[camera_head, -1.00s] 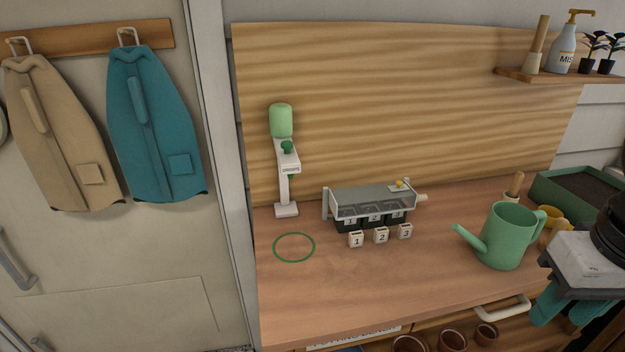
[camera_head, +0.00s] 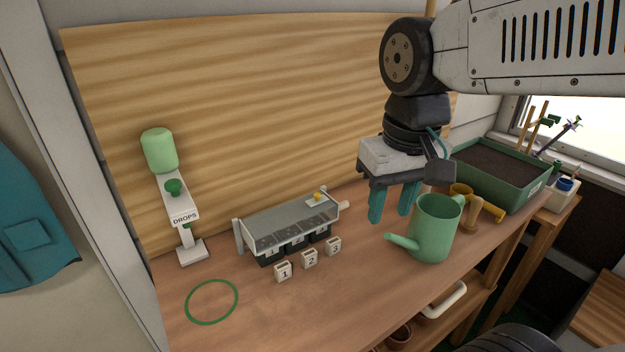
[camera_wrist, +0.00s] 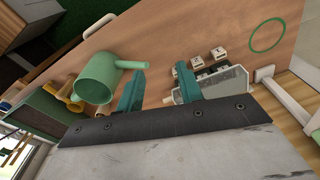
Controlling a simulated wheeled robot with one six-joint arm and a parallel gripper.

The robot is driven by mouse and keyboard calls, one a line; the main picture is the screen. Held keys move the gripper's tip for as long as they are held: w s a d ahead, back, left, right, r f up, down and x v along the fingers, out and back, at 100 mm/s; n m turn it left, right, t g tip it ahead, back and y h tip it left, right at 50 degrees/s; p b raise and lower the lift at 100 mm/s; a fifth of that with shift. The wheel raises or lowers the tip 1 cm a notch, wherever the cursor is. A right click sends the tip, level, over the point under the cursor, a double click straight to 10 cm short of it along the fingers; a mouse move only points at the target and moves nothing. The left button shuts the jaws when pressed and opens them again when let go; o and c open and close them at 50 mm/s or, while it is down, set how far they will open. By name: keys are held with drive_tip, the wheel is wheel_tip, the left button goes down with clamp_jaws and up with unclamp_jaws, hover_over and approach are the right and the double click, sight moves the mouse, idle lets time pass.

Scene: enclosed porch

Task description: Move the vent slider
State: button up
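The vent slider appears to be the small yellow knob (camera_head: 318,196) on a pale plate at the right end of the clear lid. That lid (camera_head: 285,222) covers a small tray unit with dark numbered cells. My gripper (camera_head: 390,215) points down above the bench, to the right of the lid and behind the watering can. Its two teal fingers are apart with nothing between them. In the wrist view the lid (camera_wrist: 228,82) lies partly behind one finger of my gripper (camera_wrist: 161,67). I cannot make out the yellow knob there.
The green watering can (camera_head: 434,228) stands close to the fingers. Numbered blocks (camera_head: 309,259) stand before the tray unit. A drops dispenser (camera_head: 184,212) stands left, near a green ring (camera_head: 212,301). A soil planter (camera_head: 500,170) is at back right.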

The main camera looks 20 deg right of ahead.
drive_tip(key=w+a+m, duration=0.1)
drive_tip(key=w+a, duration=0.1)
drive_tip(key=w, duration=1)
drive_tip(key=g, duration=0.1)
approach(317, 194)
drive_tip(key=shift+s+m, duration=0.1)
drive_tip(key=shift+m, duration=0.2)
drive_tip(key=shift+f, duration=0.3)
wheel_tip(317, 194, down, 7)
drive_tip(key=shift+f, duration=0.1)
